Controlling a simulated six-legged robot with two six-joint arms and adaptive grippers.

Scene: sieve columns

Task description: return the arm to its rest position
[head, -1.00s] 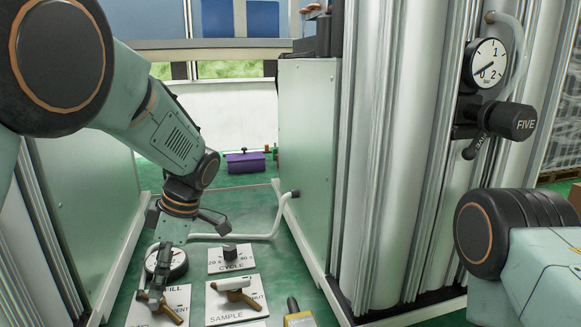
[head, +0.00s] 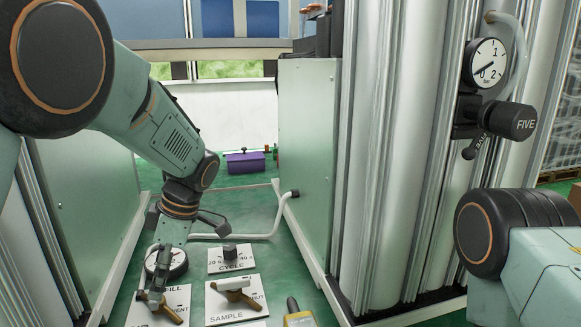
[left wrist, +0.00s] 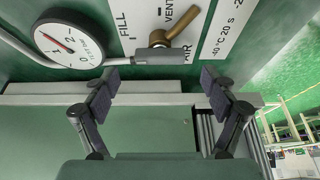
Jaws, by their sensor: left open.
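My left arm comes in from the left in the head view and bends downward. Its gripper (head: 152,280) hangs over the FILL/VENT plate (head: 180,297) at the lower left. In the left wrist view the two fingers (left wrist: 158,88) are spread wide with nothing between them.
A CYCLE knob (head: 230,252) and a SAMPLE valve (head: 233,284) sit right of my left gripper. Green cabinets (head: 308,160) and a column (head: 385,160) bound the narrow space. A purple box (head: 245,163) stands behind.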

